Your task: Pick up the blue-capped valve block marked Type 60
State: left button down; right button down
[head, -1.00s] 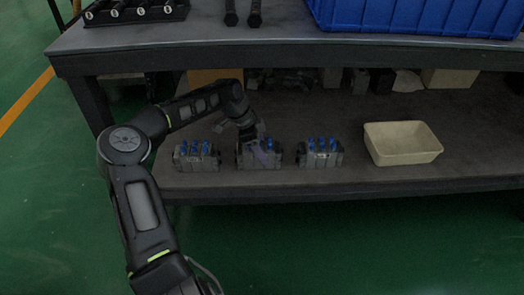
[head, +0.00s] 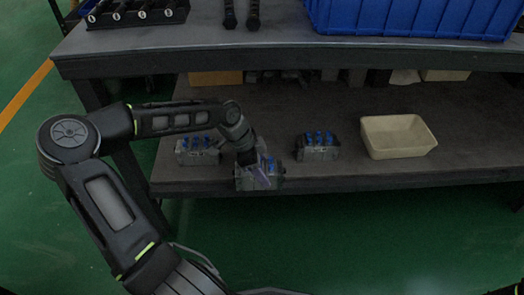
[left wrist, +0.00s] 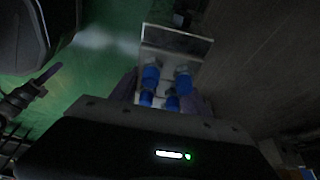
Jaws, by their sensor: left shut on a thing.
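Three grey valve blocks with blue caps show in the head view. The left block (head: 197,151) and the right block (head: 318,147) stand on the lower shelf. My left gripper (head: 262,172) is shut on the middle valve block (head: 244,180) and holds it at the shelf's front edge. Its blue caps also show close up in the left wrist view (left wrist: 152,78). The Type 60 marking is too small to read on any block. The gripper's fingers partly hide the held block. My right gripper is not in view.
A cream bin (head: 398,153) stands on the lower shelf (head: 230,90) at the right. The upper shelf (head: 190,57) overhangs it and carries a blue crate (head: 410,18) and a black rack (head: 137,13). Open green floor lies in front.

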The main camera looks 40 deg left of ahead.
pick_arm(q)
jog(key=shift+s+d+r, duration=0.1)
jog(key=shift+s+d, duration=0.65)
jog(key=shift+s, duration=0.2)
jog(key=shift+s+d, duration=0.75)
jog(key=shift+s, duration=0.15)
